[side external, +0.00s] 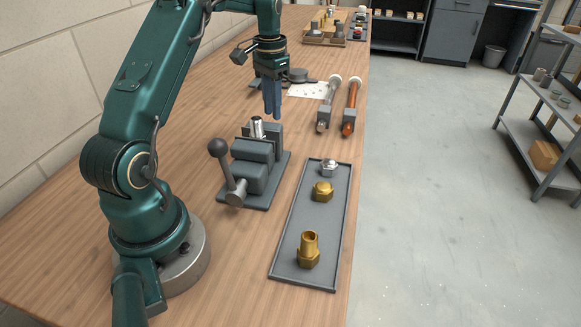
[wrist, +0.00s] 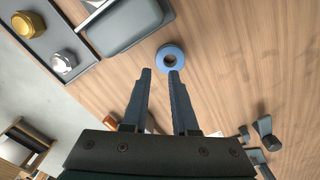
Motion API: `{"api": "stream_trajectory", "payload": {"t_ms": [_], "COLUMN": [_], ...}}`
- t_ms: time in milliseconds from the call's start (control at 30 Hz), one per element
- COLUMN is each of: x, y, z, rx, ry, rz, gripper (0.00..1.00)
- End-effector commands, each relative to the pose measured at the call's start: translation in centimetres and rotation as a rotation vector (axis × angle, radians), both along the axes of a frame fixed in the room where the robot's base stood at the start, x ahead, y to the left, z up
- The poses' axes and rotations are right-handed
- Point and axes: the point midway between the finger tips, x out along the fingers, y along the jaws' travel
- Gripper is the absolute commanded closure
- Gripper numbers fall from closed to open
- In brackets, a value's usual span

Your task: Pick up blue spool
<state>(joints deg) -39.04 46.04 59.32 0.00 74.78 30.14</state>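The blue spool (wrist: 170,58) shows in the wrist view as a blue ring with a dark centre, on the wooden bench just past my fingertips. I cannot make it out in the side view, where it is probably hidden. My gripper (wrist: 160,72) is open, with a gap between its two dark fingers and nothing held. The spool lies ahead of the fingertips, slightly toward the right finger. In the side view my gripper (side external: 272,115) points down above the bench, behind the vise.
A grey vise (side external: 252,165) with a ball-ended handle stands near my gripper. A grey tray (side external: 293,222) holds brass and chrome fittings at the right. Two pipe pieces (side external: 350,107) lie near the bench edge. In the wrist view, bare wood (wrist: 235,60) lies right of the spool.

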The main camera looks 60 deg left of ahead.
Motion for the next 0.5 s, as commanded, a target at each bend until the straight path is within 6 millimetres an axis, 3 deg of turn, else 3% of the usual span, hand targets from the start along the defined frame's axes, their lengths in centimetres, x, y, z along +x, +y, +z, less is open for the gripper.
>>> {"api": "stream_trajectory", "payload": {"t_ms": [167,500], "x": [-0.1,-0.1], "y": [0.0,0.0], "z": [-1.4,-6.4], "rx": [0.000,0.000], "ry": [0.001,0.001], "rz": [0.003,0.002], "gripper": [0.73,0.73]}}
